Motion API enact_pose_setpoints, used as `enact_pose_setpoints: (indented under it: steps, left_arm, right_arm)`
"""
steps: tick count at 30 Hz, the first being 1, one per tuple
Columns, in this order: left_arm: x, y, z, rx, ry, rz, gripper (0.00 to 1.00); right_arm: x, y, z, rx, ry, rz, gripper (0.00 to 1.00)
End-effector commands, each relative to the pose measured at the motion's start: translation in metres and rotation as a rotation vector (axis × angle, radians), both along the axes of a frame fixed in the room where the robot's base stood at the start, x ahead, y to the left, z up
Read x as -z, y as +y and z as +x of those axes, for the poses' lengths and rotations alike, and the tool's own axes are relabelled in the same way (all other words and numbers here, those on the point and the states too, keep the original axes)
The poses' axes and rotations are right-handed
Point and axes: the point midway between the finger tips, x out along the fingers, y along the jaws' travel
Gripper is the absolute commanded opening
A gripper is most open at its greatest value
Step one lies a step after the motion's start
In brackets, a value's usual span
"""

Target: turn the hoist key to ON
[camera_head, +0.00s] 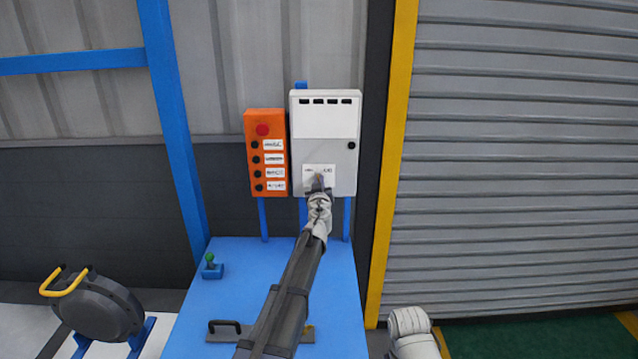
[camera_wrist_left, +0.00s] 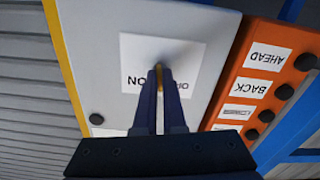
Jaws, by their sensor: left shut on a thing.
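The hoist key (camera_wrist_left: 159,76) is a small brass-coloured piece at the white label plate (camera_wrist_left: 185,52) on the pale grey box. My left gripper (camera_wrist_left: 160,88) is shut on it, with a finger on each side. The plate reads ON on one side and a partly hidden OFF on the other, upside down in the left wrist view. In the head view my left gripper (camera_head: 318,184) reaches the plate (camera_head: 314,169) and covers most of the key. Which word the key points to cannot be told. My right gripper is not in view.
An orange button box (camera_head: 279,120) with a red button and several labelled black buttons stands close left of the grey box (camera_head: 340,120). A roller shutter is at right.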

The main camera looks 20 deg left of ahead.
Motion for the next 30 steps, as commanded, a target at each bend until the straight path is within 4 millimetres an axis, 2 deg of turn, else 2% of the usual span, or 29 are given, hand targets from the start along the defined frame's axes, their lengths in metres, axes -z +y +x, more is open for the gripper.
enact_pose_setpoints:
  steps: [18, 30]
  left_arm:
    - [0.0, 0.0001, -0.0001, 0.0, 0.16, 0.557, 0.0]
    - [0.0001, 0.0, -0.0001, 0.0, 0.24, 0.833, 0.0]
  right_arm:
    - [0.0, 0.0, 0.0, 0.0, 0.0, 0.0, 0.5]
    - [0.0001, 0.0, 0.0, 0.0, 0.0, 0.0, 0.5]
